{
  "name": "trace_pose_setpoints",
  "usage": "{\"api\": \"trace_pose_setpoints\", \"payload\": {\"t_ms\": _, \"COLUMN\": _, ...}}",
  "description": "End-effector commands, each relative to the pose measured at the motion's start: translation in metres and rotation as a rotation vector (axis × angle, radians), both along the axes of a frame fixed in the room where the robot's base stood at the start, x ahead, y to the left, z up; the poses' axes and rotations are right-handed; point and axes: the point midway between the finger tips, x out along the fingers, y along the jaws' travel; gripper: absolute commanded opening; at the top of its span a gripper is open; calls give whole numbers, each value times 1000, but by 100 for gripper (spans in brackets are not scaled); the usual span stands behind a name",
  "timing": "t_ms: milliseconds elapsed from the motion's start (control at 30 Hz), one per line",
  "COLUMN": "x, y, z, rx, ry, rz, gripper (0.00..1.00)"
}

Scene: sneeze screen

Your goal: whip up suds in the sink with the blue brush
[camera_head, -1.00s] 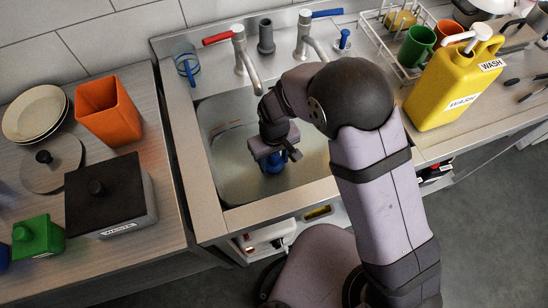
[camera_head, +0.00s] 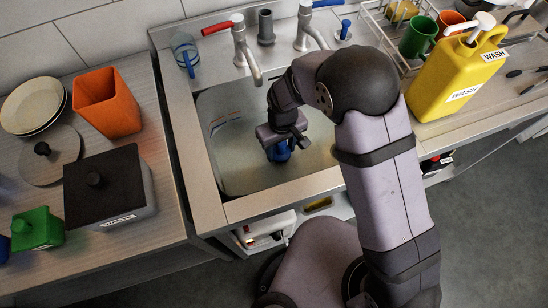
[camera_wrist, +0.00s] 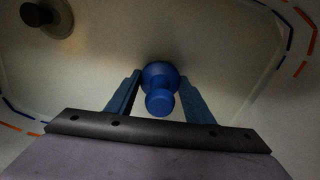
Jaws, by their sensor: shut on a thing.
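The blue brush (camera_head: 280,153) is in the sink (camera_head: 235,183), below my gripper (camera_head: 283,146). In the wrist view the brush (camera_wrist: 160,88) shows as a round blue knob on a wider blue body, between the two fingers of my gripper (camera_wrist: 163,92). My gripper is shut on it and points down into the basin. The underside of the brush is hidden, so I cannot tell if it touches the sink floor. The basin holds murky liquid, and I make out no clear suds.
Two taps, one with a red handle (camera_head: 216,29) and one with a blue handle, stand behind the sink. A yellow wash jug (camera_head: 455,80) is at the right. An orange bin (camera_head: 107,103) and a black-lidded box (camera_head: 108,188) are on the left counter.

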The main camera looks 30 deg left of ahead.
Motion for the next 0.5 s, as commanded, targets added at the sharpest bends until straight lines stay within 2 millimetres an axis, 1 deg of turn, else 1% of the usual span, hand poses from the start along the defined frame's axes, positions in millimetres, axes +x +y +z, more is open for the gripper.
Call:
{"api": "trace_pose_setpoints", "payload": {"t_ms": 33, "x": 8, "y": -4, "z": 0, "rx": 1, "ry": -1, "rz": -4, "gripper": 25}}
{"api": "trace_pose_setpoints", "payload": {"t_ms": 300, "x": 42, "y": -21, "z": 0, "rx": 1, "ry": -1, "rz": -3, "gripper": 25}}
{"api": "trace_pose_setpoints", "payload": {"t_ms": 500, "x": 60, "y": -30, "z": 0, "rx": 1, "ry": -1, "rz": -1, "gripper": 25}}
